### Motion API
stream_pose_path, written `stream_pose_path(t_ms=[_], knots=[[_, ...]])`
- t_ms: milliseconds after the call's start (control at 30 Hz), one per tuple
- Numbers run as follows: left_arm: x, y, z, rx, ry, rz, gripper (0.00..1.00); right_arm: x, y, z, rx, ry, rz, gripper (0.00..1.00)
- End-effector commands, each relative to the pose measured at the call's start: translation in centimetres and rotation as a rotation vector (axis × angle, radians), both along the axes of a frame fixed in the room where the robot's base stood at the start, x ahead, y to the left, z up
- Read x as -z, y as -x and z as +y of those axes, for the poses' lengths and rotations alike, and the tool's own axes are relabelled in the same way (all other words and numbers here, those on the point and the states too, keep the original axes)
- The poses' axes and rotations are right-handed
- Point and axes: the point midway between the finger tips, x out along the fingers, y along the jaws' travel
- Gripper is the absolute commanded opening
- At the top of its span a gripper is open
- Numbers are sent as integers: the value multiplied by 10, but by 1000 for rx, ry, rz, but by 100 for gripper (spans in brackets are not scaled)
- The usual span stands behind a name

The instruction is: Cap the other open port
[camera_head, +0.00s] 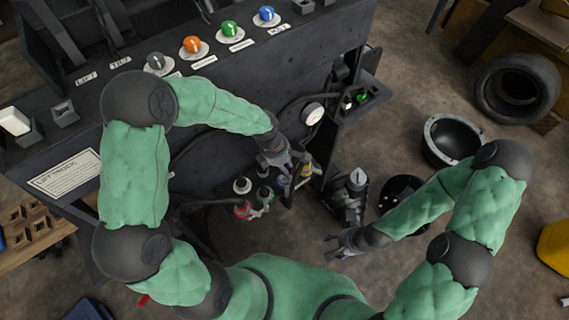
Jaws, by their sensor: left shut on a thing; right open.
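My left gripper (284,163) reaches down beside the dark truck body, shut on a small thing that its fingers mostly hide. Just below it is a cluster of small fittings: a white-topped one (242,185), a red one (243,209), a dark green one (264,193) and a yellow one (304,172). I cannot tell which of them are open ports. Small green and white pieces, possibly caps, sit in a dark tray (374,91) on the truck's right side. My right gripper (338,244) is open and empty above the floor, right of and below the fittings.
The truck panel (225,75) carries grey, orange, green and blue knobs along its top. A dark upright mechanism (352,197) stands close beyond my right gripper. A black bowl-like part (451,139) and a tire (517,88) lie to the right. Bare floor (430,80) lies between truck and tire.

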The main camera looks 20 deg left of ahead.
Motion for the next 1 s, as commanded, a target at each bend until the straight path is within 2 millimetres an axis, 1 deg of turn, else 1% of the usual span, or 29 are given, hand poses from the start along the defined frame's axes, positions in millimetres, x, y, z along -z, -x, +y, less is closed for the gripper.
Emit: stream_pose_path(t_ms=[33,267,567,1000], knots=[[5,0,0,0,0,1,0,4,0,0,0,0,0,60],[19,0,0,-1,0,1,0,12,0,0,0,0,0,60],[17,0,0,-1,-1,1,0,10,0,0,0,0,0,60],[23,2,1,0,-47,32,0,22,0,0,0,0,0,60]])
